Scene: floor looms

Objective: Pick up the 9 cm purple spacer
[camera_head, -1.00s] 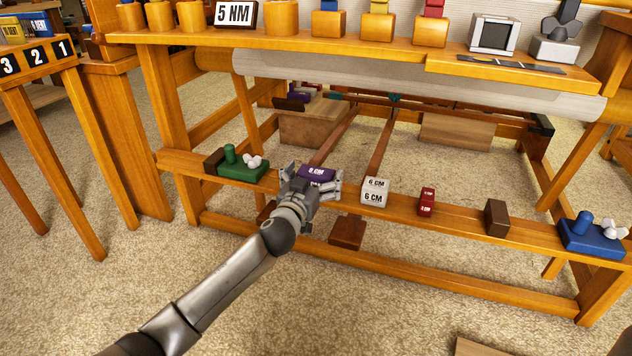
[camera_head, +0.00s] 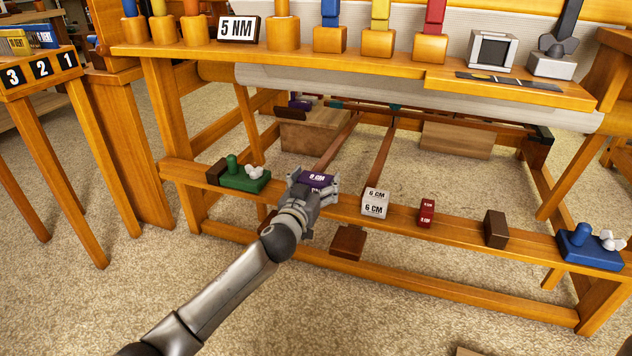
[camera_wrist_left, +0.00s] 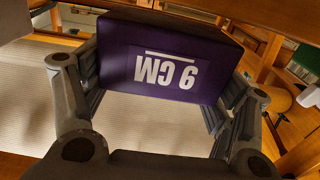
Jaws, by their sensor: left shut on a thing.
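The purple spacer (camera_head: 317,179), a block with white lettering, is at my left gripper (camera_head: 314,190) on the loom's front rail. In the left wrist view the purple spacer (camera_wrist_left: 165,60) reads "9 CM" upside down and sits between the two fingers of the left gripper (camera_wrist_left: 160,85). The fingers are shut on its two sides. In the head view the gripper hides the spacer's lower part, so I cannot tell whether it still touches the rail. My right gripper is not in view.
The front rail (camera_head: 455,227) also carries a green-based block (camera_head: 245,180) to the left. To the right are a white 6 CM block (camera_head: 375,203), a small red block (camera_head: 426,212), a brown block (camera_head: 496,229) and a blue-based block (camera_head: 590,248). A shelf (camera_head: 350,62) runs above.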

